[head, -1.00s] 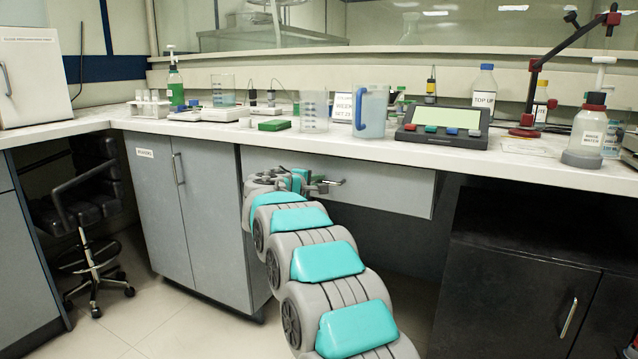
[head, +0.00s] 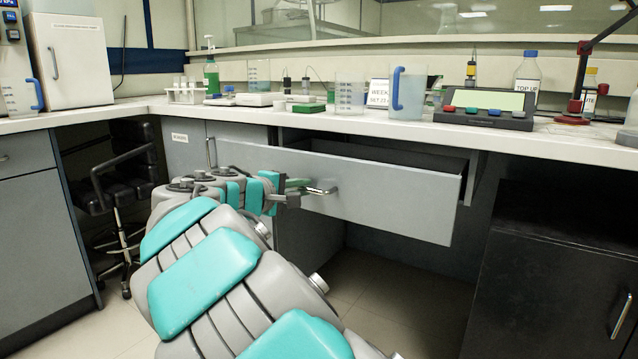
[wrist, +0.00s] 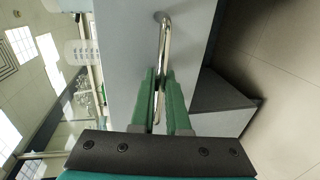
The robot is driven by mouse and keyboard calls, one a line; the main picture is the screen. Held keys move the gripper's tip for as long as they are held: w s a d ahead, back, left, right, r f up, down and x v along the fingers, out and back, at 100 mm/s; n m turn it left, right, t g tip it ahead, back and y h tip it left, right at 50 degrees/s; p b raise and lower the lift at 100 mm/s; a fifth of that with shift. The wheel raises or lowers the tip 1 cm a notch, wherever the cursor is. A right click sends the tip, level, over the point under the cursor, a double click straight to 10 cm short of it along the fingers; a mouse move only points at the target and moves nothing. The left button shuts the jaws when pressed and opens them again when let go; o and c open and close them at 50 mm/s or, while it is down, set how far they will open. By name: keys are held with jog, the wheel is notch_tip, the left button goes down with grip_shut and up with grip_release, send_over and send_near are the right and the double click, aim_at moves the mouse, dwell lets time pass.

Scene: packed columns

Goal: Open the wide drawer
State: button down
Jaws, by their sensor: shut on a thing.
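The wide drawer (head: 395,197) is a grey drawer under the white worktop. It stands pulled out, with its dark inside showing behind the top of its front panel. Its metal bar handle (head: 322,190) is on the left part of the front. My gripper (head: 302,187) is at the handle. In the wrist view, the green fingers of my gripper (wrist: 163,105) lie on both sides of the handle (wrist: 165,55) and are shut on it. The drawer front (wrist: 135,60) fills the middle of that view. Part of the handle is hidden by the fingers.
The white worktop (head: 225,116) above carries a blue-handled jug (head: 408,95), a device with a screen (head: 485,105) and bottles. A black cabinet (head: 545,270) stands at right. A black chair (head: 110,180) is at left. The floor below the drawer is open.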

jog(key=f+v, duration=0.1)
jog(key=v, duration=0.5)
jog(key=shift+s+a+f, duration=0.25)
jog(key=shift+s, duration=0.1)
jog(key=c, duration=1.2)
grip_release()
jog(key=shift+s+a+r, duration=0.1)
jog(key=shift+r, duration=0.05)
jog(key=v, duration=0.7)
jog(key=shift+s+a, duration=0.2)
